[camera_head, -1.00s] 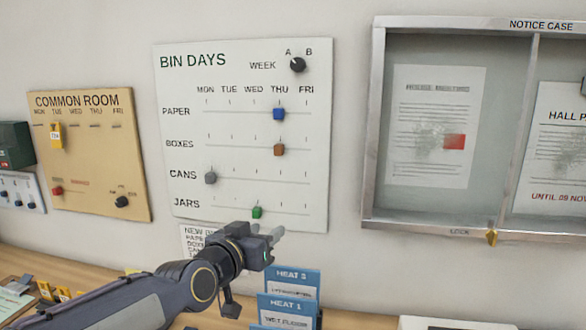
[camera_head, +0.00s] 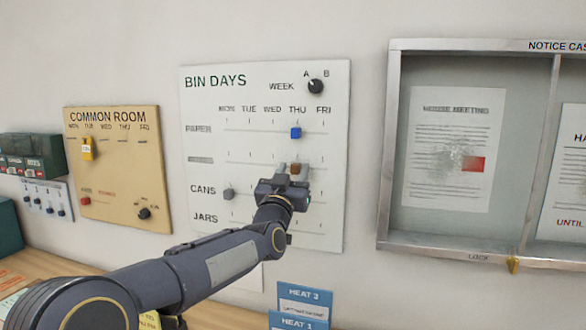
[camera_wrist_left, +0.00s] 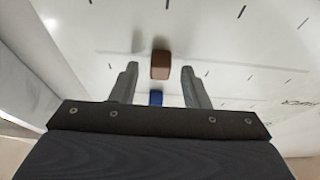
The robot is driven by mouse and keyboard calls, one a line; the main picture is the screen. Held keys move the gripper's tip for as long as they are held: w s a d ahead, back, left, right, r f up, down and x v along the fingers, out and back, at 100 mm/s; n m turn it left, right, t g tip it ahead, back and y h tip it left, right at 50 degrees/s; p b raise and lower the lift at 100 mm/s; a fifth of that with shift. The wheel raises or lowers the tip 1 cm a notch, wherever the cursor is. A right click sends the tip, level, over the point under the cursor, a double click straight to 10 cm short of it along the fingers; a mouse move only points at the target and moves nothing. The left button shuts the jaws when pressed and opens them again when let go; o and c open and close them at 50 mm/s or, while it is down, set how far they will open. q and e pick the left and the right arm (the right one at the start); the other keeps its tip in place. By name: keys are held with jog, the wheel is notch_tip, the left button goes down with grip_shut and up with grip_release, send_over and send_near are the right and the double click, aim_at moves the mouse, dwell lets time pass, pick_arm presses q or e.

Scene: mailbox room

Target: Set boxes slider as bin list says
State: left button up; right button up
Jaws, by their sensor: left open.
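The white BIN DAYS board (camera_head: 335,215) hangs on the wall. Its brown boxes slider (camera_head: 296,167) stands under THU. My left gripper (camera_head: 293,170) is open at this slider. In the left wrist view the brown slider (camera_wrist_left: 160,64) shows between the two fingertips, with a gap on each side. The blue paper slider (camera_head: 295,133) is also under THU, and the grey cans slider (camera_head: 228,194) is under MON. My arm and gripper hide the jars slider. A sheet (camera_head: 247,277) below the board is mostly hidden by my arm. My right gripper is not in view.
The week knob (camera_head: 315,86) is at the board's top right. A yellow COMMON ROOM board (camera_head: 112,180) hangs at left, a glass notice case (camera_head: 383,190) at right. Blue HEAT cards (camera_head: 304,294) stand below, near my left arm.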

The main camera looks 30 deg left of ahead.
pick_arm(q)
jog(key=shift+w, duration=0.1)
grip_shut()
dwell(0.3)
